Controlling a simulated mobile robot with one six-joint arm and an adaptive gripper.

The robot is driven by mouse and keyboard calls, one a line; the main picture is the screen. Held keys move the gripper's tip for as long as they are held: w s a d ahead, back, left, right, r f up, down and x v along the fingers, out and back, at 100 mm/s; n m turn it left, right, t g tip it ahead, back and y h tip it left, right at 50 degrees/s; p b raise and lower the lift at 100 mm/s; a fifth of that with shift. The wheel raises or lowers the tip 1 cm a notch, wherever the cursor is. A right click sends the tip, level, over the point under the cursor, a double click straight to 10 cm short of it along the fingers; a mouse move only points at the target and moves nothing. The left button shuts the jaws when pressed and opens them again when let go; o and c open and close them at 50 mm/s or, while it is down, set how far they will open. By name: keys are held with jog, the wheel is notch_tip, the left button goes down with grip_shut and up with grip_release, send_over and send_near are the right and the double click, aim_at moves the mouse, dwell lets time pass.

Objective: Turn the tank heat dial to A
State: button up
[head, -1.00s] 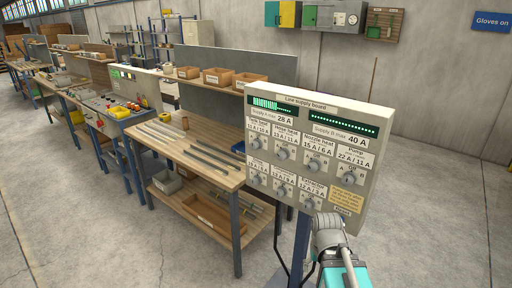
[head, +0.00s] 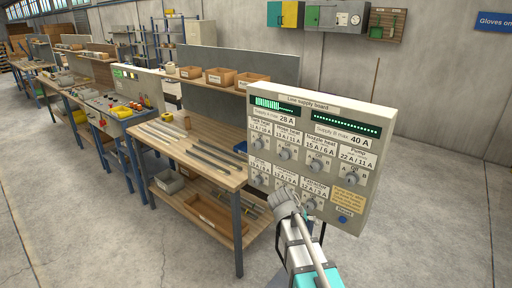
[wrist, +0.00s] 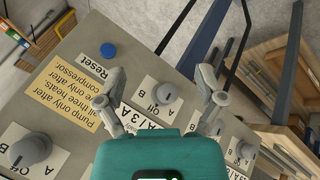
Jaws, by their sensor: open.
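The line supply board (head: 365,150) stands at the right in the head view, with two rows of grey dials. The upper-left dial (head: 256,142) appears to be the tank heat dial; its small label is hard to read, and so is its setting. My gripper (head: 283,192) is in front of the lower row, below and right of that dial, and covers part of the row. In the wrist view my gripper (wrist: 162,82) is open and empty, its fingers apart. A dial with Off, A and B marks (wrist: 165,93) shows between the fingers; contact cannot be told.
A blue Reset button (head: 342,219) sits at the board's lower right, also in the wrist view (wrist: 108,50). A yellow pump note (wrist: 62,95) is beside it. A wooden workbench (head: 215,170) with metal bars stands left of the board. Open floor lies in front.

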jog(key=w+a+r+t+h, duration=0.3)
jog(key=w+a+r+t, duration=0.3)
jog(key=w+a, duration=0.6)
jog(key=n+t, duration=0.3)
jog(key=t, duration=0.3)
send_near(254, 147)
jog(key=v, duration=0.3)
jog(key=shift+w+a+r+h, duration=0.15)
jog(key=shift+w+h, duration=0.05)
jog(key=shift+h, duration=0.1)
jog(key=shift+w+g, duration=0.1)
jog(key=shift+g, duration=0.2)
jog(key=x, duration=1.3)
jog(key=shift+w+d, duration=0.2)
jog(key=shift+d, duration=0.1)
